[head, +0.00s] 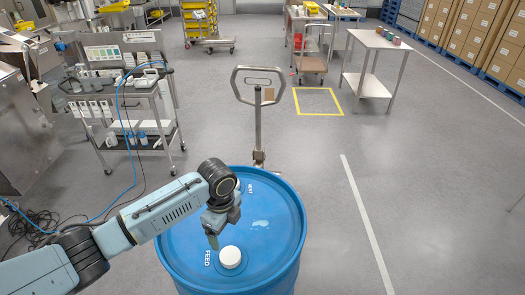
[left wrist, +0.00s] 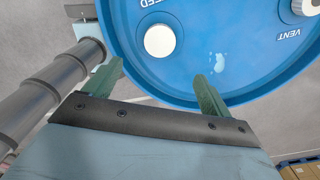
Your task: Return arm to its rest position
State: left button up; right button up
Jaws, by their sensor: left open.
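My left arm reaches in from the left in the head view, and its gripper (head: 213,240) hangs over the top of a blue drum (head: 277,235). The gripper is open and empty; its two green fingers stand apart in the left wrist view (left wrist: 159,76). A white cap (head: 230,257) marked FEED sits on the drum beside the fingers, with a gap between them in the left wrist view (left wrist: 159,40). A second white cap (left wrist: 305,7) marked VENT is at that view's top right. In the head view the arm partly hides the VENT side. My right gripper is not in view.
A pallet truck handle (head: 258,95) stands right behind the drum. A grey cart (head: 125,108) with bottles is at the left, with a blue hose and dark cables near it. A small table (head: 372,45) and trolley (head: 313,62) stand further back. Floor to the right is clear.

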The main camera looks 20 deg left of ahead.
pick_arm(q)
jog(key=s+d+f+n+t+h, duration=0.1)
jog(key=s+d+n, duration=0.3)
jog(key=s, duration=0.2)
jog(key=s+d+n+t+h, duration=0.1)
jog(key=s+d+n, duration=0.3)
jog(key=s, duration=0.3)
jog(key=s+a+r+n+t+y, duration=0.2)
jog(key=s+a+r+n, duration=0.2)
jog(key=s+a+n, duration=0.5)
notch_tip(320, 180, down, 32)
jog(key=s+n+g+b, duration=0.1)
jog(key=s+g+b, duration=0.15)
jog(key=b, duration=0.65)
jog(key=s+a+f+b, duration=0.1)
jog(key=s+f+b, duration=0.3)
jog(key=s+f, duration=0.4)
jog(key=s+a+f+b, duration=0.1)
jog(key=s+f+b, duration=0.3)
jog(key=s+f, duration=0.5)
notch_tip(320, 180, down, 8)
jog(key=shift+s+f, duration=0.1)
jog(key=shift+s, duration=0.05)
